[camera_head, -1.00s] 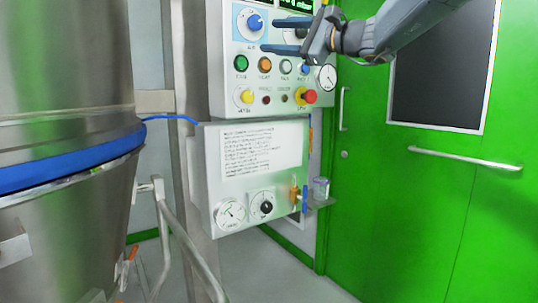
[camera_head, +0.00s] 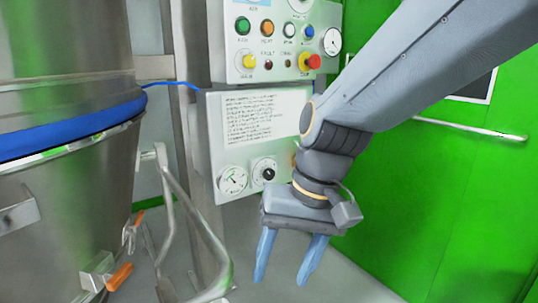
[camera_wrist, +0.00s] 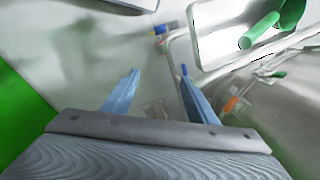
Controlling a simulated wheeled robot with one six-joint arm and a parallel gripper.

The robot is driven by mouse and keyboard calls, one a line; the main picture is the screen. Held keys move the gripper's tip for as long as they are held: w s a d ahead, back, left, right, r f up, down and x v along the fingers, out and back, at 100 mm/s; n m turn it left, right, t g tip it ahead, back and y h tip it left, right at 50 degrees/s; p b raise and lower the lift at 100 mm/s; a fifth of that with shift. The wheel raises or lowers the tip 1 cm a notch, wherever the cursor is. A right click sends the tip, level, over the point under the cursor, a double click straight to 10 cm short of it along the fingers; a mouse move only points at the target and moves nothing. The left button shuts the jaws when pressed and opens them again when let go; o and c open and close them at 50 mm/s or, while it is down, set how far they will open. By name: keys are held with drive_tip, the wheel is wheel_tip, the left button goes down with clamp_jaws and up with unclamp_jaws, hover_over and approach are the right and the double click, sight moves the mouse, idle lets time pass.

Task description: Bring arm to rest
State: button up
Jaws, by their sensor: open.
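My gripper (camera_head: 289,262) hangs at the lower middle of the head view, with its two blue fingers pointing down and spread apart. It is open, and nothing shows between the fingers. It hangs in front of and below the lower white panel (camera_head: 228,150). My arm crosses the right half of the view and hides part of that panel and of the green door. In the wrist view, the gripper (camera_wrist: 157,85) shows its two fingers apart, with pale floor and some blurred items beyond them.
A large steel vessel (camera_head: 70,200) with a blue band (camera_head: 70,130) fills the left. A bent metal rail (camera_head: 190,215) stands between it and my gripper. The control panel (camera_head: 275,45) with coloured buttons is above. The green door (camera_head: 450,200) is at right. Floor (camera_head: 345,275) shows below.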

drive_tip(key=s+d+f+n+h, duration=0.2)
drive_tip(key=s+d+f+n, duration=0.1)
drive_tip(key=s+d, duration=0.2)
drive_tip(key=d+r+m+p, duration=0.4)
drive_tip(key=d+r+p, duration=0.7)
drive_tip(key=p, duration=1.1)
wheel_tip(320, 180, up, 3)
drive_tip(key=shift+d+r+h, duration=0.2)
drive_tip(key=shift+d+h, duration=0.2)
